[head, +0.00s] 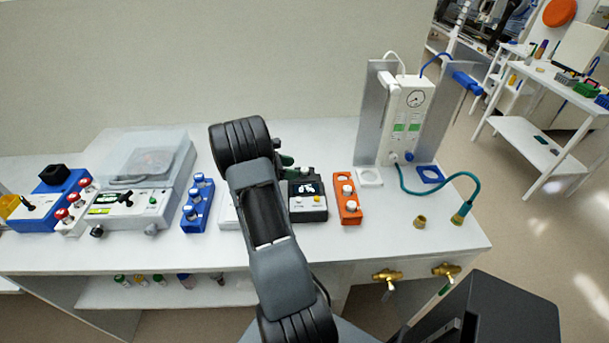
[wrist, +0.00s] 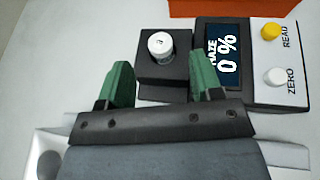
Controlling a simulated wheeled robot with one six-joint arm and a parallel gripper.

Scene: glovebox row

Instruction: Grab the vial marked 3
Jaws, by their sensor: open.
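A vial with a white cap (wrist: 160,43) stands upright in a black holder (wrist: 163,80) at the side of the meter, in the wrist view. Its cap carries a small dark mark that I cannot read for certain. My gripper (wrist: 161,66) is open, its green fingers spread to the left and right below the vial in the picture, with nothing between them. In the head view my arm hides most of the gripper; a green finger shows beside the meter. Other white-capped vials stand in a blue rack (head: 196,213) and an orange rack (head: 348,204); their marks are unreadable.
The meter (head: 307,203) has a display reading "HAZE 0%" and READ and ZERO buttons. A clear-lidded machine (head: 140,185) stands left. A gauge stand (head: 405,115) with a green hose stands right. The bench front has some clear room.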

